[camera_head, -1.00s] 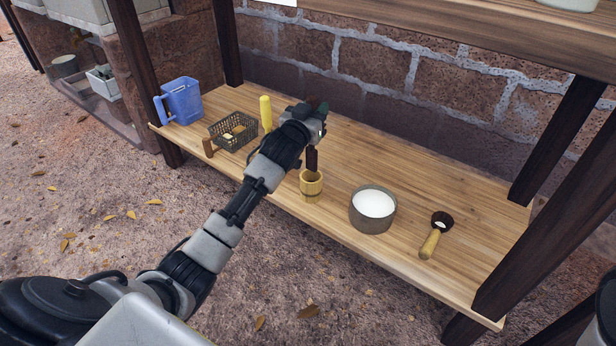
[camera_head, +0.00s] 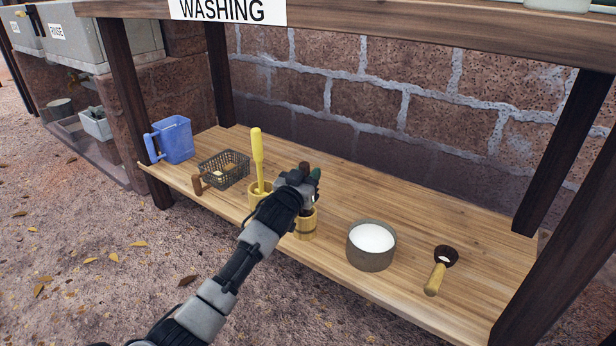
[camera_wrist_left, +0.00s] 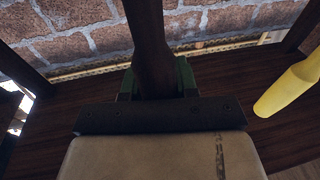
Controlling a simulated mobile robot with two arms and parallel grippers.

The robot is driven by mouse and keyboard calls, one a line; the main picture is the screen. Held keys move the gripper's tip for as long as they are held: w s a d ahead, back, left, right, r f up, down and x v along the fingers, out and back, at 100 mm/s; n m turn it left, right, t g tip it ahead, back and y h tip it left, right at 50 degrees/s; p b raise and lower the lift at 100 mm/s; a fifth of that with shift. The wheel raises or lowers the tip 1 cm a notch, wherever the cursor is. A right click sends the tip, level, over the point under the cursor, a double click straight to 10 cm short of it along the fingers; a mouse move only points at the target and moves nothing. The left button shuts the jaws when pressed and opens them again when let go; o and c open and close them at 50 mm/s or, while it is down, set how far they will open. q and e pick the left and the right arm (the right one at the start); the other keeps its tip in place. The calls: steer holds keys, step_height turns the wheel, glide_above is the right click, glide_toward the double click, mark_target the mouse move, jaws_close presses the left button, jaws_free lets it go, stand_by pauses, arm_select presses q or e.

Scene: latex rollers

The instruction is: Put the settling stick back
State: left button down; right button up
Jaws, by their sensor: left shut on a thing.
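My left gripper (camera_head: 309,190) is shut on a dark brown stick, which I take for the settling stick (camera_head: 304,168). Its top end shows just above the jaws in the head view. In the left wrist view the stick (camera_wrist_left: 150,45) stands between the green fingertips (camera_wrist_left: 157,78). The gripper is just above a small wooden cup (camera_head: 306,226), close to its rim. The stick's lower part is hidden, so I cannot tell how deep it sits in the cup. My right gripper is not in view.
A yellow stick (camera_head: 257,150) stands in another wooden cup (camera_head: 258,190) just left of the gripper. A dark wire basket (camera_head: 225,170) and blue jug (camera_head: 174,140) are farther left. A pot of white liquid (camera_head: 371,245) and a ladle (camera_head: 440,270) are to the right. The shelf behind is clear.

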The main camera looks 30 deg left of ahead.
arm_select(q)
steer(key=c, duration=0.8)
jaws_free()
steer(key=shift+f, duration=0.15)
steer(key=shift+c, duration=0.2)
